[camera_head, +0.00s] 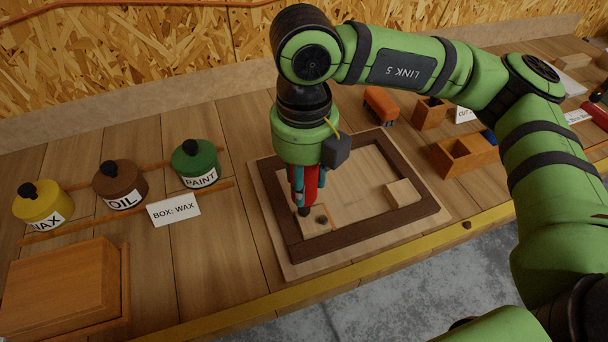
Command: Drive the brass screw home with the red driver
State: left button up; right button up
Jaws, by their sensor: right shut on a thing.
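My right gripper (302,194) points down over the front left of a dark-framed wooden board (288,229). It is shut on the red driver (314,182), whose red part shows beside the fingers. A pale wooden block (315,226) lies below, inside the frame's front left corner. A small dark round spot shows on its top, just right of the fingertips. I cannot tell whether this is a hole or a screw head. The driver's tip and the brass screw cannot be made out. My left gripper is not in view.
A second pale block (402,193) sits at the frame's right. Yellow (42,207), brown (119,184) and green (195,163) jars stand left, behind a "BOX: WAX" card (174,209). A wooden box (62,288) is front left. An orange open box (463,155) stands right.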

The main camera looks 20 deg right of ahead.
jog(key=b, duration=0.3)
jog(key=shift+f, duration=0.3)
dwell(2.9)
jog(key=shift+r, duration=0.1)
dwell(0.5)
jog(key=shift+r+p, duration=1.75)
jog(key=shift+r, duration=1.7)
